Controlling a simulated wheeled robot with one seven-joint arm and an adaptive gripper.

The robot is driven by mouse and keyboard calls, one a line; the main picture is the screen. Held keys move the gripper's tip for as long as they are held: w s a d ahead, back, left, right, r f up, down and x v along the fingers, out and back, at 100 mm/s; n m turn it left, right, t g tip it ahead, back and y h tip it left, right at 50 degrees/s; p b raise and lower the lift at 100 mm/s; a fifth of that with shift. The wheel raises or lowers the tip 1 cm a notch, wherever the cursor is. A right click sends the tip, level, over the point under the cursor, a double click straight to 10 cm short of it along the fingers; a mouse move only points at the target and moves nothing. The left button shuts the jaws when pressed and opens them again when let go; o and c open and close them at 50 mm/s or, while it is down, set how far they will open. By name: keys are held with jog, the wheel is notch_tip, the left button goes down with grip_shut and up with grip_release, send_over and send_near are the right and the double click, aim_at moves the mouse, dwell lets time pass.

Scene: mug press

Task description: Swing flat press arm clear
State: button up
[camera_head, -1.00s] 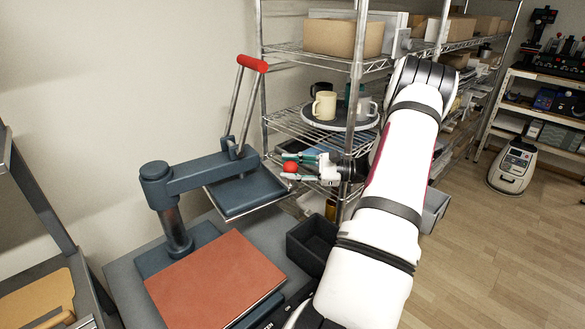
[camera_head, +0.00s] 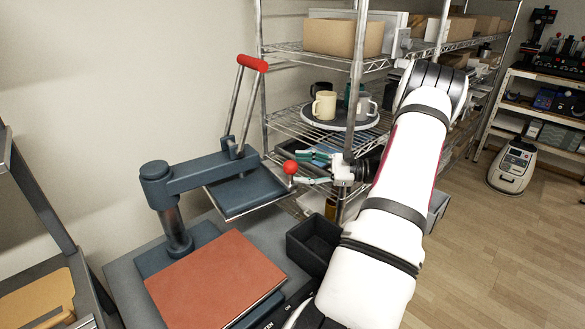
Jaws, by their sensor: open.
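The flat press has a dark blue-grey swing arm (camera_head: 205,175) on a post (camera_head: 172,215) and a flat upper plate (camera_head: 245,197) under it. The arm points right, so the plate hangs to the back right, clear of the reddish-brown lower pad (camera_head: 215,282). A lever with a red grip (camera_head: 252,63) stands up above the plate. A red ball knob (camera_head: 290,167) on a short stem is at the plate's right side. My gripper (camera_head: 302,167) is open just right of the knob, its green-tipped fingers apart with nothing visible held. Contact with the knob cannot be told.
A wire shelf (camera_head: 320,128) stands right behind my gripper, with mugs (camera_head: 324,105) on a round tray and a cardboard box (camera_head: 342,37). A black open bin (camera_head: 313,243) sits right of the pad. Open wooden floor lies to the right.

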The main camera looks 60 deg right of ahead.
jog(key=v, duration=0.8)
jog(key=shift+s+d, duration=0.1)
jog(key=shift+d, duration=0.05)
jog(key=shift+c, duration=0.4)
